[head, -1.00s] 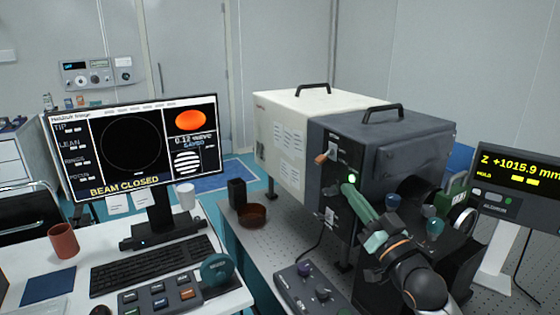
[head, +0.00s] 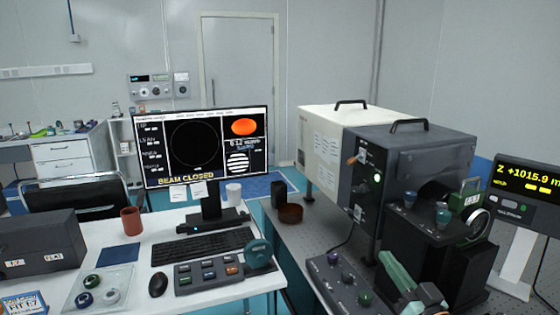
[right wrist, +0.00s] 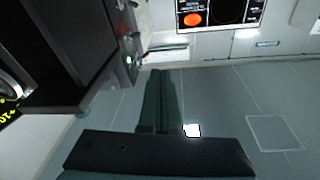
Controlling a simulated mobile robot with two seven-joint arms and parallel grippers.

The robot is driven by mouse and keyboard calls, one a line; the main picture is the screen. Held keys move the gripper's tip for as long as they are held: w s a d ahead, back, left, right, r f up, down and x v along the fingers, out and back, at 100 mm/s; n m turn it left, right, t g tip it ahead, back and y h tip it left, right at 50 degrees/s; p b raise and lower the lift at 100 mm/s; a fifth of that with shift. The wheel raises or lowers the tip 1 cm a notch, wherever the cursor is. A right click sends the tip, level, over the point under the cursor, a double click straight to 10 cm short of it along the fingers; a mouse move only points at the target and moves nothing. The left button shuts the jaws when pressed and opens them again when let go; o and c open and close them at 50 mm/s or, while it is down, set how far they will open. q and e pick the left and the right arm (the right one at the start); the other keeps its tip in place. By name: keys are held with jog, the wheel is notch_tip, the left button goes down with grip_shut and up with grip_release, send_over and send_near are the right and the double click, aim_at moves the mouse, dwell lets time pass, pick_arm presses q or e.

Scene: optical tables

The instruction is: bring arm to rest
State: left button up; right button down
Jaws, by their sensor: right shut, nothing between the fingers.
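My right gripper (head: 388,262), with green fingers, is low in the head view, in front of the dark instrument housing. Its fingers are together and hold nothing. It stands apart from the lever (head: 352,160) and the green-lit button (head: 377,178) on the housing's front panel. In the right wrist view the shut green fingers (right wrist: 162,85) point toward the floor and wall, with nothing between them. The monitor (head: 195,148) reads BEAM CLOSED. My left gripper is not in view.
A control box with knobs (head: 342,282) lies just left of my right gripper. The white and dark housing (head: 420,150) stands behind it. A readout (head: 528,182) is at the right. A keyboard (head: 203,244), button pad (head: 208,274) and red mug (head: 131,220) are on the white desk.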

jog(key=s+a+f+g+h, duration=0.1)
jog(key=s+f+g, duration=0.1)
jog(key=s+f, duration=0.35)
jog(key=s+a+f+g, duration=0.1)
jog(key=s+f, duration=0.1)
jog(key=f, duration=0.6)
jog(key=s+a+f+g+h, duration=0.1)
jog(key=s+f+g, duration=0.15)
jog(key=f, duration=0.45)
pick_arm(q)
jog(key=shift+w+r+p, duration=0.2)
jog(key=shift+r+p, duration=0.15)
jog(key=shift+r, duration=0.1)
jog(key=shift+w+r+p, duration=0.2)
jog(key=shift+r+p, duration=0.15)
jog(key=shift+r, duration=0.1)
pick_arm(e)
jog(key=s+a+f+n+g, duration=0.1)
jog(key=s+f+g, duration=0.1)
jog(key=s+f, duration=0.4)
jog(key=s+a+f+n+g, duration=0.1)
jog(key=s+f+g, duration=0.1)
jog(key=s+f, duration=0.5)
jog(key=s, duration=0.4)
jog(key=shift+s+a, duration=0.2)
jog(key=shift+a, duration=0.05)
